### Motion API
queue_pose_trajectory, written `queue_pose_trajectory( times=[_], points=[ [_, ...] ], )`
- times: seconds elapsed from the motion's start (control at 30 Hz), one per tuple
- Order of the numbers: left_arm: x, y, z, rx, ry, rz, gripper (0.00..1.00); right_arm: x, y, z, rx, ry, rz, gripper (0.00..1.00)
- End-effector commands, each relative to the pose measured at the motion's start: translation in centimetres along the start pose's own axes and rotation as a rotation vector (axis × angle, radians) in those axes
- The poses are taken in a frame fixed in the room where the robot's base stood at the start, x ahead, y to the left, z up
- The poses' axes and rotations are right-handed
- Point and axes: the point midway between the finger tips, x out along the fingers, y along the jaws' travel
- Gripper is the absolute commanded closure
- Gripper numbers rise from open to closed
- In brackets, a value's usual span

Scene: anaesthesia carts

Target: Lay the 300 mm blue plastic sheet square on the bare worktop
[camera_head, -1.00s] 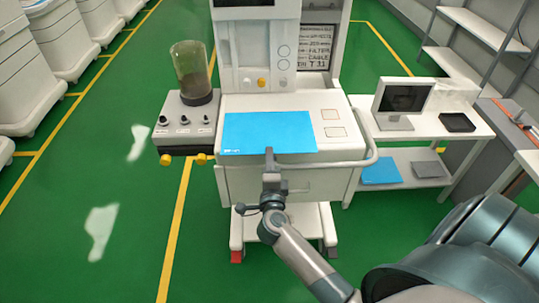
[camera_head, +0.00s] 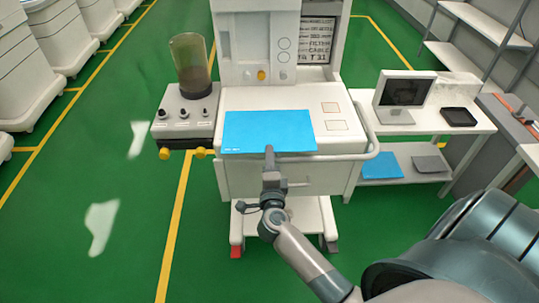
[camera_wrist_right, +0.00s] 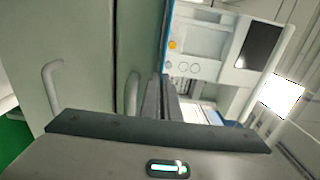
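The blue plastic sheet (camera_head: 268,128) is flat over the left and middle of the white worktop (camera_head: 345,141) of the cart. Its edges run roughly along the worktop, and its near edge is close to the front. I cannot tell whether all of it touches the surface. My right gripper (camera_head: 269,149) is at the middle of the near edge, with its fingers closed on it. In the right wrist view the fingers (camera_wrist_right: 166,98) are together, and the sheet (camera_wrist_right: 167,35) shows as a thin blue strip seen edge-on. My left gripper is not in view.
A grey control box (camera_head: 186,115) with a clear cylinder adjoins the worktop at left. A front rail (camera_head: 374,152) curves around the right corner. A side table (camera_head: 425,120) at right holds a monitor and black tray; another blue sheet (camera_head: 381,165) lies on its lower shelf.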

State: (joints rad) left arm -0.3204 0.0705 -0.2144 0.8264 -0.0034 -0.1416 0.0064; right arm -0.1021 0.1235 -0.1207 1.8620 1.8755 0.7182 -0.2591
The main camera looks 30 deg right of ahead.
Motion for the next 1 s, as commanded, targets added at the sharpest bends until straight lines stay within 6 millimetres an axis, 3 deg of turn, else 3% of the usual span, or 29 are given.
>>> queue_pose_trajectory(
  times=[0.03, 0.1, 0.57, 0.77, 1.0],
  points=[
    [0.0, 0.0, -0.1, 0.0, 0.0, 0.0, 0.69, 0.0, 0.0, 0.0, 0.0, 0.0, -0.001, 0.91],
    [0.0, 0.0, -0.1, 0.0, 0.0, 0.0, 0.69, 0.0, -0.1, 0.0, 0.0, 0.0, -0.001, 0.76],
    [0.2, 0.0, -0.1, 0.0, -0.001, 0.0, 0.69, -0.6, 0.1, 0.0, 0.001, 0.0, 0.001, 0.76],
    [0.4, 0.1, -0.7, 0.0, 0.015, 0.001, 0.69, -2.6, 0.1, 0.0, 0.001, 0.001, 0.001, 0.76],
    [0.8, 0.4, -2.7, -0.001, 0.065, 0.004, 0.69, -7.0, 0.3, 0.0, 0.002, -0.001, 0.003, 0.76]
  ],
)
